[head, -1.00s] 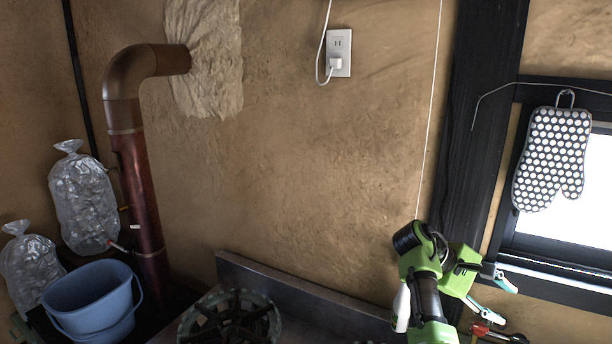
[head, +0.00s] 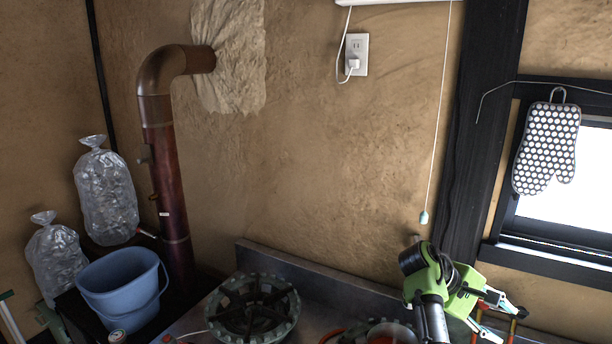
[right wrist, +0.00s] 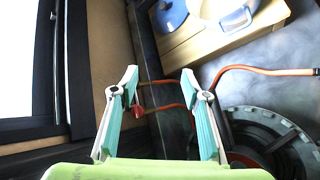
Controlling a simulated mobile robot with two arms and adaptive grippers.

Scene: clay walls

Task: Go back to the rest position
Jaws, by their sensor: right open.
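My right gripper (head: 506,322) is at the lower right of the head view, in front of the dark post and below the window. Its green arm comes up from the bottom edge. In the right wrist view the right gripper (right wrist: 160,92) shows two teal fingers spread apart with nothing between them. My left gripper is not in the head view.
A gas burner (head: 252,308) sits on the dark counter, and an orange hose (right wrist: 265,70) runs nearby in the right wrist view. A blue bucket (head: 122,292) stands at left by the brown pipe (head: 166,190). A dotted oven mitt (head: 546,150) hangs at the window.

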